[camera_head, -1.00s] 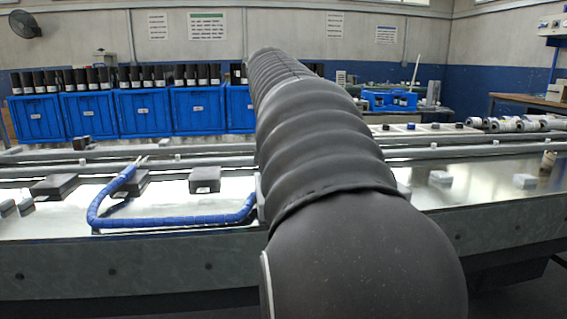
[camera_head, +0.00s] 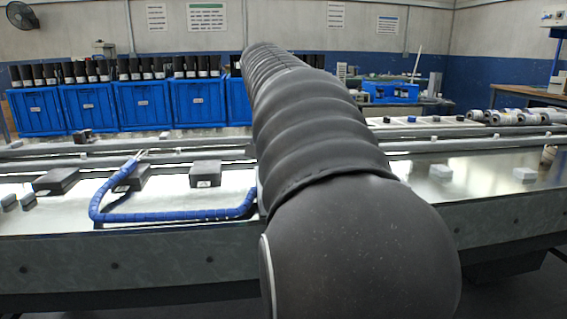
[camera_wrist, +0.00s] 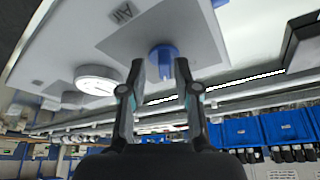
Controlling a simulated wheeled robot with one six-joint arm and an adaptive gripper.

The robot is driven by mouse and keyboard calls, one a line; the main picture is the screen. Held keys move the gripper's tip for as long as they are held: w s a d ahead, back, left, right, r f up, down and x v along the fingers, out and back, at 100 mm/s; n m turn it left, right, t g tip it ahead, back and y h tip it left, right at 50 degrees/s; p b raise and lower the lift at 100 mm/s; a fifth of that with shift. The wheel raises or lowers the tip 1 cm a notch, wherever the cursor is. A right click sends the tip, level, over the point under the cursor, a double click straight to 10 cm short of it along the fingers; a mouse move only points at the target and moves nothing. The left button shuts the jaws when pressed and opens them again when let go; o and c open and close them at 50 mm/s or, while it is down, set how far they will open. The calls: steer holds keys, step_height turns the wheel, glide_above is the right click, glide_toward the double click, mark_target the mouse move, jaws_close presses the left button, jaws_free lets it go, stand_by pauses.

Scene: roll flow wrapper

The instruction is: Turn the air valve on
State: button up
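The fingertips appear on either side of the knob, with a visible gap on the left and a narrower one on the right. I cannot tell whether the right finger touches it. In the head view, my arm hides the gripper, the valve and the panel.
A round white gauge (camera_wrist: 97,79) is on the panel left of the fingers. In the head view, a long metal table (camera_head: 330,205) carries several dark boxes (camera_head: 205,173) and a blue hose (camera_head: 170,215). Blue crates (camera_head: 88,108) stand behind it.

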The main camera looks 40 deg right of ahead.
steer(key=shift+w+a, duration=0.1)
steer(key=shift+a, duration=0.1)
steer(key=shift+a+r, duration=0.1)
steer(key=shift+r, duration=0.25)
steer(key=v, duration=1.1)
